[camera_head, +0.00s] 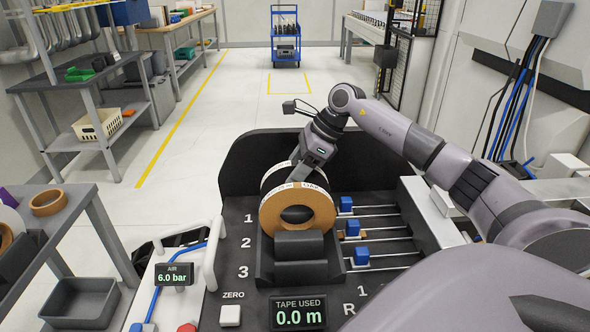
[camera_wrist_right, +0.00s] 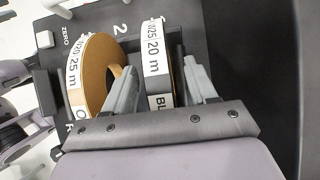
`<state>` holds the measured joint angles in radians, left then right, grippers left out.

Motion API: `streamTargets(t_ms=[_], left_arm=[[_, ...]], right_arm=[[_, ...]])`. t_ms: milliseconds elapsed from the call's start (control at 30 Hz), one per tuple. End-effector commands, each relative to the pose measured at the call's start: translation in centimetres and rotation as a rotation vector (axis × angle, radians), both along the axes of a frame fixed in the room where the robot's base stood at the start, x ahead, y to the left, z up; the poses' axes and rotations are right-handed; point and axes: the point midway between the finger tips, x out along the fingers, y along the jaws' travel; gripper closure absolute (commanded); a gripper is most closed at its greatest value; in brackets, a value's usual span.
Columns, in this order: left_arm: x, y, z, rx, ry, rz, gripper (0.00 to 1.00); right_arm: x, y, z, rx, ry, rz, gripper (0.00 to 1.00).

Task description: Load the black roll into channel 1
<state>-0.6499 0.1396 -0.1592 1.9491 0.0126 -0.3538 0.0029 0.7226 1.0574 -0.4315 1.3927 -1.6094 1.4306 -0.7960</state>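The black roll (camera_head: 285,176) stands upright behind the tan roll, in line with the channel 1 mark, and is partly hidden. In the right wrist view the black roll (camera_wrist_right: 157,48) shows its white-labelled rim between my two fingers. My right gripper (camera_head: 304,164) is at the top of the roll; it also shows in the wrist view (camera_wrist_right: 160,75). Channel 1 (camera_head: 248,217) is the rearmost numbered row; the roll's lower edge is hidden. My left gripper is not in view.
The tan roll (camera_head: 323,209) stands just in front of the black roll, and also shows in the wrist view (camera_wrist_right: 97,68). A dark block (camera_head: 299,245) stands before it. Blue blocks (camera_head: 353,229) on rods lie to the right. A dark back panel (camera_head: 243,163) rises behind.

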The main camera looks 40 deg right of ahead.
Motion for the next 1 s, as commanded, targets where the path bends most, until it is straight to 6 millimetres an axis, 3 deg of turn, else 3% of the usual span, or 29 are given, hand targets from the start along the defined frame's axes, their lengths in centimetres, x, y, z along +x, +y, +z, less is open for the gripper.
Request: streamTargets(t_ms=[167, 633, 1000], left_arm=[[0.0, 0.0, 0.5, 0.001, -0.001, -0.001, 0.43], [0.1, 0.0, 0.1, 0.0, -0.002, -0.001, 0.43], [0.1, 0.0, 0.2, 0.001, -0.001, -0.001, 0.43]], right_arm=[[-0.1, -0.3, 1.2, -0.001, -0.003, -0.002, 0.43], [-3.5, -4.2, 9.2, 0.0, -0.003, -0.002, 0.43], [-4.2, -5.0, 10.8, 0.001, -0.001, 0.0, 0.43]])
